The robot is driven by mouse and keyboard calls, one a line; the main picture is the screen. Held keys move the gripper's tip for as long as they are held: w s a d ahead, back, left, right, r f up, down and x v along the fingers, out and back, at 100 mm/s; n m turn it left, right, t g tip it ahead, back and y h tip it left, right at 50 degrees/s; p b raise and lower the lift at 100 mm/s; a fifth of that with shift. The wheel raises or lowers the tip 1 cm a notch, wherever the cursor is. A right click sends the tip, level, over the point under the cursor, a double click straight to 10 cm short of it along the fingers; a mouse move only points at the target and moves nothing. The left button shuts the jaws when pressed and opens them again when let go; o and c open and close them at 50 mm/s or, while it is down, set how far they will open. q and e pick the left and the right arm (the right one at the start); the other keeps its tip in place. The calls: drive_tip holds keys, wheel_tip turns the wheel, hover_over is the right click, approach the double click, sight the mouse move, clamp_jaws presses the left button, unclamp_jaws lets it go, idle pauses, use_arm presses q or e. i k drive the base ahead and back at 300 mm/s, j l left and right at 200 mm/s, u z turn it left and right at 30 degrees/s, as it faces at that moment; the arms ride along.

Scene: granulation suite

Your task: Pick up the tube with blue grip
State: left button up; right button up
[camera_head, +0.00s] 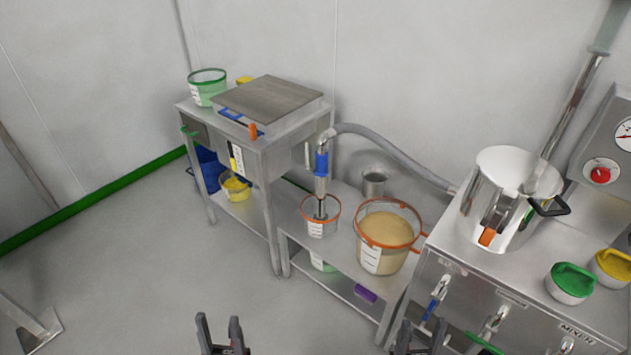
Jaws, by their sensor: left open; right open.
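The tube with blue grip (321,163) stands near upright, its lower end inside a small clear bucket with an orange rim (317,228). A grey hose (395,150) runs from its top to the right, toward the steel machine. My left gripper (218,322) is at the bottom edge, open and empty, well below and left of the tube. My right gripper (423,325) is at the bottom edge, open, in front of the machine and well right of the tube. Neither gripper touches the tube.
A larger bucket of tan powder (387,238) and a steel cup (374,184) share the low bench (345,270). A taller steel table (286,146) stands left of the tube. The machine (500,285) with a steel pot (500,200) is at right.

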sight(321, 152)
drive_tip(key=i+j+z, duration=0.2)
drive_tip(key=i, duration=0.25)
drive_tip(key=i+z, duration=0.2)
drive_tip(key=i, duration=0.3)
drive_tip(key=i+j+z, duration=0.2)
drive_tip(key=i+j, duration=0.1)
drive_tip(key=i, duration=0.1)
